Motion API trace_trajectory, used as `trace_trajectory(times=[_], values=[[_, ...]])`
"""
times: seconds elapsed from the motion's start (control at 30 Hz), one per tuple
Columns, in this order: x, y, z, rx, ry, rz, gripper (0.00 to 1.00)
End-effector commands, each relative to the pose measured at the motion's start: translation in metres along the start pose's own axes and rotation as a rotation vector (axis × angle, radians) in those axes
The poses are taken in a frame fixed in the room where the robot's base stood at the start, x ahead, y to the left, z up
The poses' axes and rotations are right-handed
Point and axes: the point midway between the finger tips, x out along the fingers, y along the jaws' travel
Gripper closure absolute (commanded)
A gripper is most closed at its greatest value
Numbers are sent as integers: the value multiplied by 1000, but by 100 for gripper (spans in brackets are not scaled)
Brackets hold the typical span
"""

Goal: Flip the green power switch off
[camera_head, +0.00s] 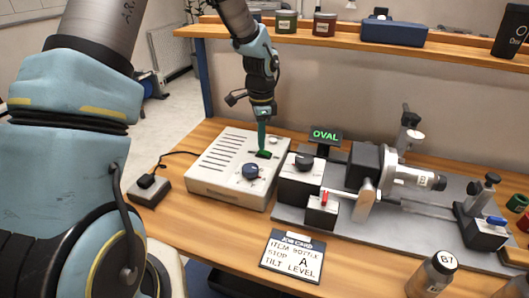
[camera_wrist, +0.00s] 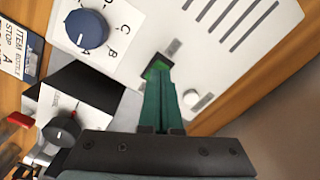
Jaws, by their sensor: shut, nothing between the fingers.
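The green power switch (camera_head: 263,154) is on the top of a white control box (camera_head: 215,185), behind its blue dial (camera_head: 251,171). In the wrist view the green switch (camera_wrist: 156,69) sits in a dark recess, and the blue dial (camera_wrist: 87,29) has letters around it. My gripper (camera_head: 262,146) points down over the switch with its green fingers together and nothing between them. In the wrist view my gripper's fingertips (camera_wrist: 160,84) are at the switch's edge and cover part of it. I cannot tell whether they touch it, nor which way the switch is set.
A laser marker fixture (camera_head: 390,215) with a black knob and a red lever stands right of the box. A job card (camera_head: 293,256) lies in front. A small cabled box (camera_head: 148,190) is at the left. A shelf (camera_head: 350,41) runs behind.

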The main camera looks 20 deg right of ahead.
Motion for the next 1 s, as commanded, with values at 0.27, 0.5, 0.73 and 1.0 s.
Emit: trace_trajectory(times=[0.27, 0.5, 0.73, 1.0], values=[[5, 0, 0, 0, 0, 0, 100], [8, 0, 0, 0, 0, 0, 100], [11, 0, 0, 0, 0, 0, 100], [15, 0, 0, 0, 0, 0, 100]])
